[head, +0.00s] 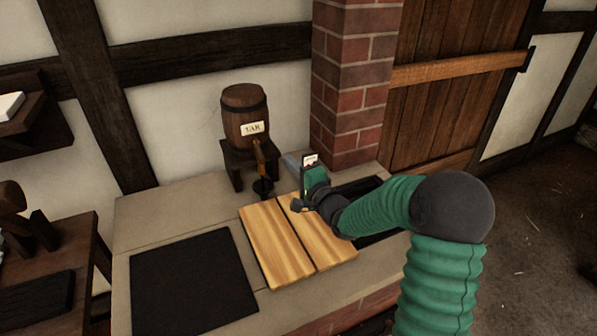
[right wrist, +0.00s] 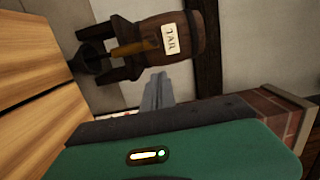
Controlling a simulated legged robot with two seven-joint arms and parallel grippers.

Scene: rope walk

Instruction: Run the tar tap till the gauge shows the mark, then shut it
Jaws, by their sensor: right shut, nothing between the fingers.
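My left gripper is out of view.
Pale wooden boards (head: 272,245) lie in front of the barrel. A black mat (head: 193,282) lies at the left. A brick pillar (head: 352,85) rises behind my right gripper. A side table (head: 68,255) stands at the far left.

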